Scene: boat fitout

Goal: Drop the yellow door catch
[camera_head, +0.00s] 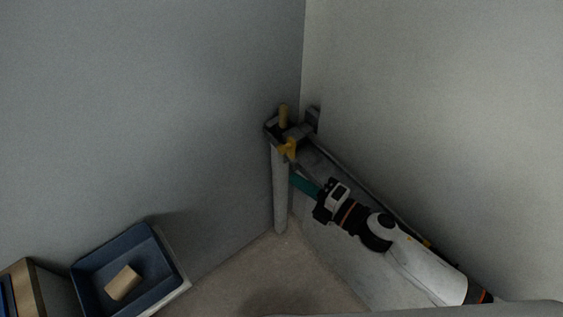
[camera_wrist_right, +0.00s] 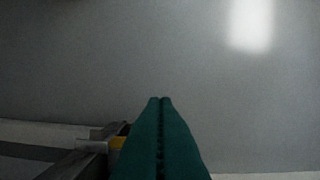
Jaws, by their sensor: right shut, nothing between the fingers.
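The yellow door catch (camera_head: 288,148) sits at the top of the grey post in the corner, below a dark bracket. A bit of yellow (camera_wrist_right: 117,143) shows in the right wrist view, just left of my fingers and partly hidden by them. My right gripper (camera_head: 296,181) has green fingers and is just below and to the right of the catch. In the right wrist view its fingers (camera_wrist_right: 160,100) are pressed together with nothing between them. Whether they touch the catch cannot be told. My left gripper is not in view.
A rail runs along the right wall. A blue bin (camera_head: 88,277) with a tan block (camera_head: 122,283) is at lower left. Walls close the corner; bare floor (camera_head: 260,270) lies in front.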

